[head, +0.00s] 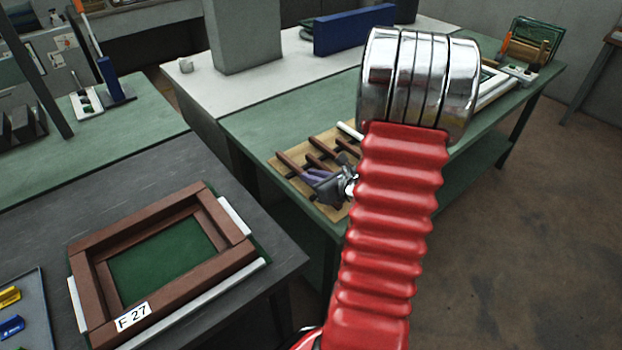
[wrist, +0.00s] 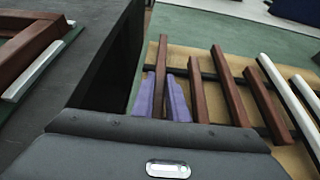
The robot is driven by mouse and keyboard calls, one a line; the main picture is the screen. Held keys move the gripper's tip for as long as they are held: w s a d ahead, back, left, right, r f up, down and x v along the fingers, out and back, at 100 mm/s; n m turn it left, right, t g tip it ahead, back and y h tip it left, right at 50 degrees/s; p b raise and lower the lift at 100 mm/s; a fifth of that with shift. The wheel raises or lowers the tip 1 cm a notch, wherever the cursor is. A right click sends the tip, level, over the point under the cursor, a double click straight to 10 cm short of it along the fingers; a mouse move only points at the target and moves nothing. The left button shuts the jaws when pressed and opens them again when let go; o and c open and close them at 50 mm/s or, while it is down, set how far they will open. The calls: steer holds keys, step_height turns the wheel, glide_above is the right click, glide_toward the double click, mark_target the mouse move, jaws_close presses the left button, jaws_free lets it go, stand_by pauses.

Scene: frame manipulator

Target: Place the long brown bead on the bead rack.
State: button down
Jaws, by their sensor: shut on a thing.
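The long brown bead (wrist: 161,62) is between the purple fingers of my gripper (wrist: 164,98) in the wrist view. My gripper, also in the head view (head: 326,187), is shut on it. The bead rack is a pale wooden board with dark cross bars, in the head view (head: 335,213) and the wrist view (wrist: 203,54). The held bead is over the rack's left side, roughly parallel to the other beads. I cannot tell whether it touches the bars. My red arm hides the rack's right part in the head view.
Several other brown beads (wrist: 228,85) and white beads (wrist: 285,90) lie on the rack right of the held one. A brown frame marked F 27 (head: 175,292) lies on the dark table at left. A gap separates that table from the green rack table (head: 270,118).

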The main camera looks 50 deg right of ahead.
steer(key=shift+s+f, duration=0.1)
steer(key=shift+f, duration=0.25)
steer(key=c, duration=1.7)
jaws_free()
steer(key=shift+c, duration=0.2)
steer(key=shift+r, duration=0.1)
steer(key=v, duration=1.1)
steer(key=shift+s+r, duration=0.15)
steer(key=shift+s, duration=0.2)
steer(key=shift+a, duration=0.1)
